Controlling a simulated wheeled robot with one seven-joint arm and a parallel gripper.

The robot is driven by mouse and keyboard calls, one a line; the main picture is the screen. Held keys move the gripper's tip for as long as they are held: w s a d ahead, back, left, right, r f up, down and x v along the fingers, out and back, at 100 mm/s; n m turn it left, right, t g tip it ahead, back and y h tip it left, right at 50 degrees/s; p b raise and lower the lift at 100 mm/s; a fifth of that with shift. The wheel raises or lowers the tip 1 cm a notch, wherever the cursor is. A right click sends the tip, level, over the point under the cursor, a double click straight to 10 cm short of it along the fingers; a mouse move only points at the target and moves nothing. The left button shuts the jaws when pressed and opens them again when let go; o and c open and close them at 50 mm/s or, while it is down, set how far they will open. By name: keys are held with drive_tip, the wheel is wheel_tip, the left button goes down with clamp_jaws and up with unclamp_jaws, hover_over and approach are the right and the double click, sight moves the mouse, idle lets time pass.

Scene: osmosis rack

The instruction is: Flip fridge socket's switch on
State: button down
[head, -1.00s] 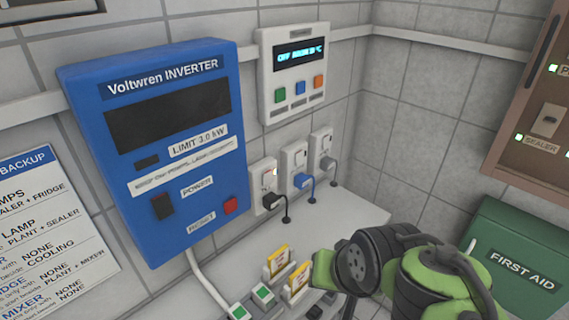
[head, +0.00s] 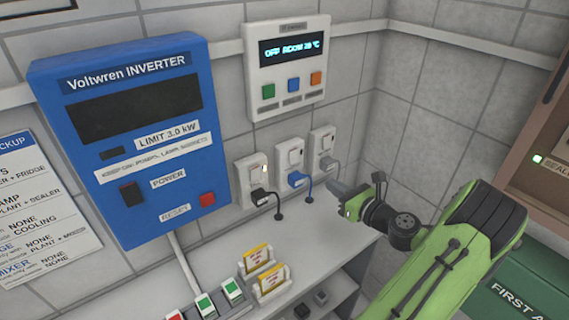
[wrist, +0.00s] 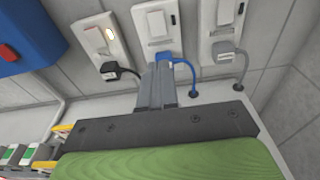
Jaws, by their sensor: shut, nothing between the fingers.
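Three white wall sockets with switches stand in a row; I cannot read which is the fridge's. The left socket (head: 248,176) has a black plug (head: 260,195) and a small bright light. The middle socket (head: 292,160) has a blue plug (head: 297,179), and the right socket (head: 321,146) a grey plug (head: 328,164); neither shows a light. My gripper (head: 334,189) is shut and empty, right of and below the blue plug in the head view. In the wrist view its fingers (wrist: 164,68) overlap the blue plug's lower left; I cannot tell if they touch.
A blue inverter (head: 130,135) is on the wall at left, and a white control panel (head: 289,65) above the sockets. Yellow tags (head: 258,257) and rocker switches (head: 207,305) stand on the ledge below. Black, blue and grey cords hang close to my fingers.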

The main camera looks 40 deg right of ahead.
sight(295, 162)
drive_tip(key=shift+a, duration=0.15)
drive_tip(key=w, duration=0.4)
drive_tip(key=w+d+f, duration=0.1)
drive_tip(key=w, duration=0.8)
drive_tip(key=shift+w+d+f+b, duration=0.35)
drive_tip(key=shift+w, duration=0.05)
drive_tip(key=shift+w+f+t+b, duration=0.2)
drive_tip(key=shift+f+t+b, duration=0.05)
drive_tip(key=shift+t+b, duration=0.1)
drive_tip(key=shift+r, duration=0.2)
